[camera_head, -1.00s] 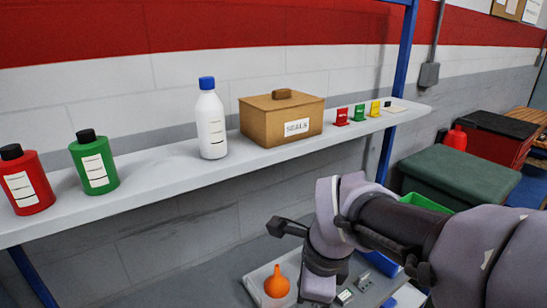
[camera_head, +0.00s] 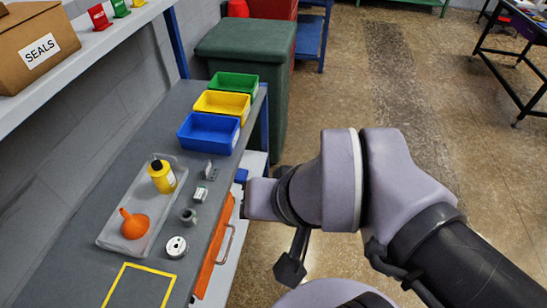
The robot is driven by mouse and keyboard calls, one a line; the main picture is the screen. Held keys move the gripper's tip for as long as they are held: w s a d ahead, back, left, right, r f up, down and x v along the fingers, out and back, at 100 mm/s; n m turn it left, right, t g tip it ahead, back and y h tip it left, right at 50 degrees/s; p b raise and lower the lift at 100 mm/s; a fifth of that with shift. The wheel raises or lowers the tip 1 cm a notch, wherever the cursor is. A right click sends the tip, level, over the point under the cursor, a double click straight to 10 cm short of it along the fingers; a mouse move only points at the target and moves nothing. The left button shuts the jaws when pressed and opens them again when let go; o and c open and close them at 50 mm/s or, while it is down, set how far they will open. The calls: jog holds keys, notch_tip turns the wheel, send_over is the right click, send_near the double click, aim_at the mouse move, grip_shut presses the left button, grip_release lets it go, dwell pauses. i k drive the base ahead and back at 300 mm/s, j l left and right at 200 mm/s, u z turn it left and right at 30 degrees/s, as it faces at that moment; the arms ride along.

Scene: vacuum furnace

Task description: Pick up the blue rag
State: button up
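I cannot make out a blue rag for certain. A small blue patch (camera_head: 241,175) shows beside the workbench (camera_head: 85,225), by the pale surface below its right edge; it is too small to identify. My arm fills the lower right of the head view, with a dark block on a short rod hanging from it. My gripper's fingers cannot be made out.
Blue (camera_head: 208,133), yellow (camera_head: 222,103) and green (camera_head: 234,85) bins line the bench's back. A clear tray (camera_head: 112,233) holds an orange funnel (camera_head: 134,224) and a yellow bottle (camera_head: 162,176). An orange drawer (camera_head: 214,254) faces right. Open floor (camera_head: 440,100) lies right.

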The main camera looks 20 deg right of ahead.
aim_at(242, 173)
jog(key=z, duration=0.15)
jog(key=l, duration=0.4)
jog(key=i+l+z, duration=0.15)
jog(key=l, duration=0.7)
jog(key=i+l+z, duration=0.1)
jog(key=l, duration=0.3)
jog(key=i+j, duration=0.65)
jog(key=i, duration=0.3)
